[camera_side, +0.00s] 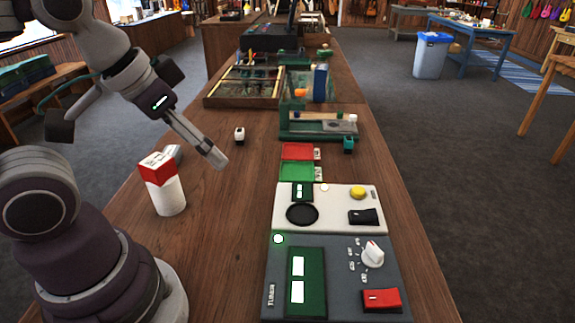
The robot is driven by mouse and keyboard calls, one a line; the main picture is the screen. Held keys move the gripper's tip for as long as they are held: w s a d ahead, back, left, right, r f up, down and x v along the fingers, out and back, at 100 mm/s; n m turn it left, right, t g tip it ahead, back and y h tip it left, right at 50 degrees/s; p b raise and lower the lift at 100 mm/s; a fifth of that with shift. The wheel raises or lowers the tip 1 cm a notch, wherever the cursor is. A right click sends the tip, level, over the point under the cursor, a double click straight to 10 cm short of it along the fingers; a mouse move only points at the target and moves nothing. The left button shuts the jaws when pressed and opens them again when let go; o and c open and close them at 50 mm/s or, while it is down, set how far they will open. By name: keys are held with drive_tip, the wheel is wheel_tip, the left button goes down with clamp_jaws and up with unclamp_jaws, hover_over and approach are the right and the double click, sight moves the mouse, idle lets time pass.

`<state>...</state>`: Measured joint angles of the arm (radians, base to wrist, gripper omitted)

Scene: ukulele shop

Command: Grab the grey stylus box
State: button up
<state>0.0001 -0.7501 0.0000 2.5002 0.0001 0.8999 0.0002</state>
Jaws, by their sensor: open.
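No thing is clearly readable as the grey stylus box. A small light-grey block (174,152) lies on the wooden table, partly hidden behind a red-and-white carton (167,190); I cannot tell whether it is the box. My gripper (217,160) reaches down from the upper left, just right of the grey block and above the table. Its fingers are seen nearly edge-on, open, and nothing shows between them. A small white item with a dark top (240,136) stands beyond my gripper.
A divided wooden tray (215,100) is farther back.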

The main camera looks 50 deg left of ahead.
drive_tip(key=shift+c, duration=0.6)
drive_tip(key=w+a+f+n, duration=0.1)
drive_tip(key=w+a+n, duration=0.1)
drive_tip(key=w+a, duration=0.15)
drive_tip(key=n+y, duration=0.7)
drive_tip(key=n, duration=0.1)
approach(169, 152)
drive_tip(key=shift+w+a+f, duration=0.25)
drive_tip(key=shift+w+f, duration=0.1)
drive_tip(key=shift+f, duration=0.05)
drive_tip(key=x, duration=1)
drive_tip(key=shift+s, duration=0.1)
drive_tip(key=c, duration=1.1)
